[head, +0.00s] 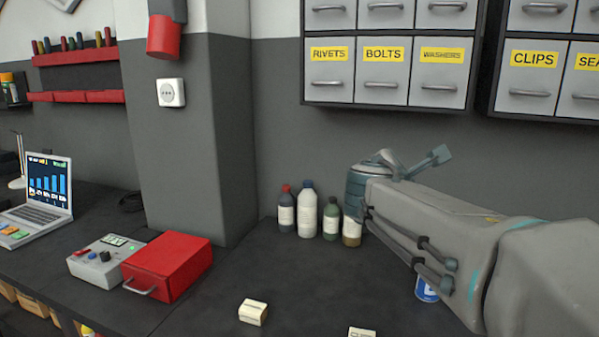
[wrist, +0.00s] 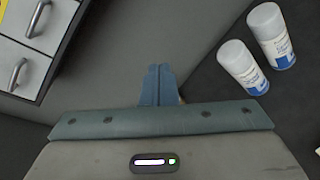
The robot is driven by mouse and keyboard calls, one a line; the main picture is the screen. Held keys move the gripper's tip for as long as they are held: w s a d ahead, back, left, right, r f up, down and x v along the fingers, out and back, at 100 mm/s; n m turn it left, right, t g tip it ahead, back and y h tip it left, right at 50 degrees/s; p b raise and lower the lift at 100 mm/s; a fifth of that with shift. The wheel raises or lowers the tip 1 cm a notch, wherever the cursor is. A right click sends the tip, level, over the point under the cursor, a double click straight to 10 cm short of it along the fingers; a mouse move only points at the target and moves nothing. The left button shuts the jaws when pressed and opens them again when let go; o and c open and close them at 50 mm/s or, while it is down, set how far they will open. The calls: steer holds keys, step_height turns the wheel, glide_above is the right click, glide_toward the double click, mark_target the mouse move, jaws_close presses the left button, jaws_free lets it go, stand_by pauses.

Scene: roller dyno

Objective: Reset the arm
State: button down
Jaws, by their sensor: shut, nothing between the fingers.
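My arm reaches in from the right in the head view, over the dark workbench (head: 290,285). My gripper (head: 441,154) is at its far end, raised in front of the grey wall below the drawer cabinets. In the wrist view my gripper's two blue fingers (wrist: 158,84) lie side by side, shut, with nothing held. They stand clear of the objects around them.
Several bottles (head: 307,212) stand against the wall, one partly behind my arm. A blue can (head: 427,290) is partly hidden under my arm. Drawer cabinets (head: 384,72) hang above. Two white cans (wrist: 270,35) (wrist: 242,66) show in the wrist view. A red box (head: 168,265) sits left.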

steer(key=s+d+f+m+g+y, duration=0.15)
steer(key=s+f+m+g, duration=0.25)
steer(key=s+f+m, duration=0.55)
steer(key=s+a+f+m+g+y, duration=0.2)
steer(key=s+f+m, duration=0.1)
steer(key=s+f, duration=0.1)
steer(key=s+a+f+m+g+y, duration=0.2)
steer(key=s+a+f+m, duration=0.1)
steer(key=f, duration=0.4)
steer(key=s+a+f+m+g+y, duration=0.2)
steer(key=s+f+m+y, duration=0.1)
steer(key=s+f+m, duration=0.2)
steer(key=shift+s+a+f, duration=0.2)
steer(key=shift+s+f, duration=0.05)
steer(key=shift+s, duration=0.25)
steer(key=shift+s+a+f, duration=0.2)
steer(key=shift+s+f, duration=0.05)
steer(key=shift+s, duration=0.2)
stand_by(4.5)
